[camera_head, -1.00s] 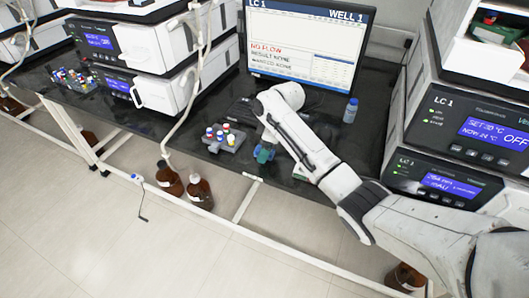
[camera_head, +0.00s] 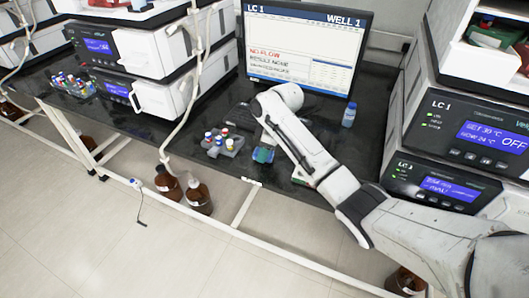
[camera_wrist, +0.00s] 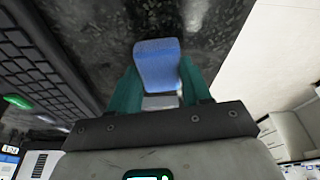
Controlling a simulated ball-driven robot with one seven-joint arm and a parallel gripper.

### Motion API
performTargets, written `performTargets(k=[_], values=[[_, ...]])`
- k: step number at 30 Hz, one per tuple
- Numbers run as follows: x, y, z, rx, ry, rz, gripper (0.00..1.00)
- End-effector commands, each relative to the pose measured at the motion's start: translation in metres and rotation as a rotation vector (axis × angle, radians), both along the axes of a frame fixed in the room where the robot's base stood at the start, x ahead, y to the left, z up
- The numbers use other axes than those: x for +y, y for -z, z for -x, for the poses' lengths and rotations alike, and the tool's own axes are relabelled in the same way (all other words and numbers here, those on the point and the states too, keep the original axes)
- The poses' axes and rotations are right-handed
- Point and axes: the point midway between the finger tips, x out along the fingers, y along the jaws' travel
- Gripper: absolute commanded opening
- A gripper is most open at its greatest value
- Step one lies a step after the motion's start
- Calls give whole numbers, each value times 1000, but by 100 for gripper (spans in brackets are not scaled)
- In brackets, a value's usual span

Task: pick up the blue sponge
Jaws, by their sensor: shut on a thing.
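The blue sponge (camera_wrist: 158,64) sits between the two green fingers of my gripper (camera_wrist: 160,85) in the wrist view. The fingers are shut on it from both sides. In the head view my gripper (camera_head: 264,155) is low at the black bench top, near its front edge. The sponge is very small there and mostly hidden by the fingers. I cannot tell whether it touches the bench top.
A grey vial rack (camera_head: 222,146) stands just left of my gripper. A keyboard (camera_wrist: 52,60) lies close by, and a monitor (camera_head: 305,45) stands behind. A blue-capped bottle (camera_head: 349,115) and LC instruments (camera_head: 465,125) are to the right. The bench's front edge is close.

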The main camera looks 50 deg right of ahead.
Motion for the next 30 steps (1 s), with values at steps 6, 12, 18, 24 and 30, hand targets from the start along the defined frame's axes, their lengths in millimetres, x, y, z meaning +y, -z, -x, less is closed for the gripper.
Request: performTargets(k=[6, 12, 18, 24, 30], values=[[1, -33, 9, -4, 1, 0, 20], [4, -76, 45, -7, 1, 0, 19], [6, -105, 89, 2, 5, -1, 19], [9, -115, 117, 0, 3, -1, 19], [11, -119, 133, 0, 2, 0, 19]])
